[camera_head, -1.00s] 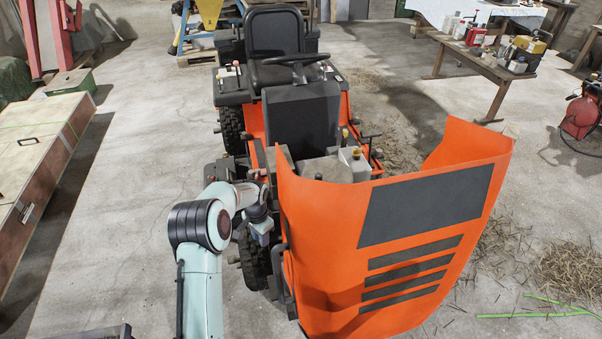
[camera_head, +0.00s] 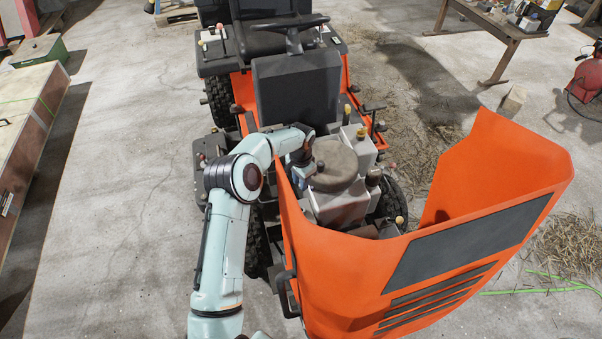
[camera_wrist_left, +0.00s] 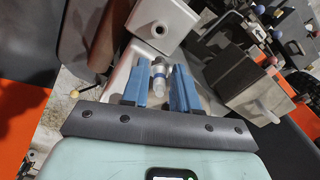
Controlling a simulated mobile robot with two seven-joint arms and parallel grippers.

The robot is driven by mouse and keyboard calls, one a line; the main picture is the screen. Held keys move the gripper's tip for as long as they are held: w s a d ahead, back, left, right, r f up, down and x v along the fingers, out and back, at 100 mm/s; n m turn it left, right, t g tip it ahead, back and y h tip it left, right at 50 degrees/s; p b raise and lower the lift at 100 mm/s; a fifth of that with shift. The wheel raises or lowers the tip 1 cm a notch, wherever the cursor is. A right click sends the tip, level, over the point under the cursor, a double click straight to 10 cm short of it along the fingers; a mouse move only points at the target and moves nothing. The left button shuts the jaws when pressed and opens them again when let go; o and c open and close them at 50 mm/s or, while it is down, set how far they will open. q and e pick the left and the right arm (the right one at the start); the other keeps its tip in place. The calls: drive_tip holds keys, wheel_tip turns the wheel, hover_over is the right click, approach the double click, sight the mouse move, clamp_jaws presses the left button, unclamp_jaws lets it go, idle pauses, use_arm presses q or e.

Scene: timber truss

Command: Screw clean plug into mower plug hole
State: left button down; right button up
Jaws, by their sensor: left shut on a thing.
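The orange mower (camera_head: 430,250) stands with its front hood tipped forward, leaving the grey engine (camera_head: 340,205) bare. My left arm reaches over the hood's left edge, and my left gripper (camera_head: 304,166) is beside the engine's round top. In the left wrist view, the gripper's blue fingers (camera_wrist_left: 160,88) are shut on a small pale, silvery plug (camera_wrist_left: 158,76). A pale block with a dark round hole (camera_wrist_left: 157,30) lies beyond the fingertips; I cannot tell whether it is the plug hole. My right gripper is not in view.
The orange hood wall rises close to my left arm. A wooden crate (camera_head: 30,135) stands at the left and a workbench (camera_head: 485,30) at the back right. Straw (camera_head: 565,235) lies on the floor. The concrete left of the mower is clear.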

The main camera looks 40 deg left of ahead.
use_arm(q)
drive_tip(key=shift+s+d+r, duration=0.1)
drive_tip(key=shift+d, duration=0.05)
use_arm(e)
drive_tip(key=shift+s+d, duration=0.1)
use_arm(q)
drive_tip(key=shift+f+n, duration=0.25)
drive_tip(key=shift+n, duration=0.15)
drive_tip(key=shift+f+b, duration=0.9)
drive_tip(key=shift+f, duration=4.8)
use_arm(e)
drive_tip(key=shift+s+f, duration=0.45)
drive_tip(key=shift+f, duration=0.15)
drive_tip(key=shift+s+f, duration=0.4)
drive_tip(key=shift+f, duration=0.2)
use_arm(q)
drive_tip(key=shift+f, duration=0.1)
drive_tip(key=shift+f, duration=1.1)
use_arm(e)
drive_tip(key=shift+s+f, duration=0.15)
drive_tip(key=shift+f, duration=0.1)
use_arm(q)
drive_tip(key=c, duration=0.8)
unclamp_jaws()
